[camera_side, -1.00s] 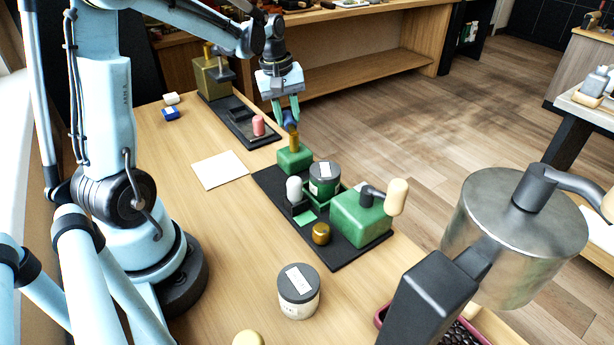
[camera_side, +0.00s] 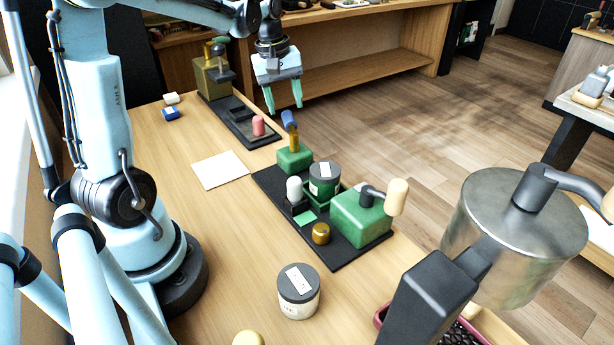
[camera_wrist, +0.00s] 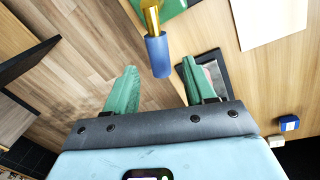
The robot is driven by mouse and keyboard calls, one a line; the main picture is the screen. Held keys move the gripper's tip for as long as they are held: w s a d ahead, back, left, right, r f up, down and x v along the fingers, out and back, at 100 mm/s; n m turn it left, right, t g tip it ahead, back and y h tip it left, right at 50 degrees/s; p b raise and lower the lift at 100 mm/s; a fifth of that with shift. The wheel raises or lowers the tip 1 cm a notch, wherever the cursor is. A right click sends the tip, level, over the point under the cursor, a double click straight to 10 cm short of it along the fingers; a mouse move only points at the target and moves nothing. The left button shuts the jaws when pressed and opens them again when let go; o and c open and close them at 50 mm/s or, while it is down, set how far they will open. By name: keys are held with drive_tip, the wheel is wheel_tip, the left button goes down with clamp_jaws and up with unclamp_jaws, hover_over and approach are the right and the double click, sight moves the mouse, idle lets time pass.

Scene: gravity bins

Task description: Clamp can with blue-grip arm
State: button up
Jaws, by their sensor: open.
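The can (camera_side: 324,178) is dark green with a black lid and a pale label. It sits upright in a green cradle on the black base plate (camera_side: 345,258). The blue grip (camera_side: 289,119) tops a brass-coloured arm (camera_side: 294,140) rising from a green block (camera_side: 294,159). In the wrist view the blue grip (camera_wrist: 158,56) is ahead of my fingers, apart from them. My gripper (camera_side: 284,106) is open and empty, above and behind the blue grip; its green fingers also show in the wrist view (camera_wrist: 155,82).
A green block with a cream-knobbed crank (camera_side: 362,215) and a brass knob (camera_side: 321,233) share the plate. A second black fixture with a pink knob (camera_side: 258,126) stands behind. A loose lidded jar (camera_side: 298,292) and white sheet (camera_side: 220,169) lie on the table. A metal pot (camera_side: 515,235) is front right.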

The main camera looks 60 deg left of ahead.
wheel_tip(320, 180, up, 8)
drive_tip(key=s, duration=0.1)
drive_tip(key=shift+a+r, duration=0.2)
idle(0.3)
drive_tip(key=s+d+f+m+t, duration=0.2)
drive_tip(key=d+m, duration=0.2)
drive_tip(key=d, duration=0.2)
drive_tip(key=s+d+f+m+t, duration=0.1)
drive_tip(key=s+d+f+m, duration=0.1)
drive_tip(key=d+m, duration=0.3)
drive_tip(key=s+d+f+m+t, duration=0.2)
drive_tip(key=d+m, duration=0.3)
drive_tip(key=d, duration=0.3)
drive_tip(key=shift+s+f+t+y, duration=0.2)
drive_tip(key=shift+f+t+y, duration=0.1)
drive_tip(key=shift+f, duration=0.25)
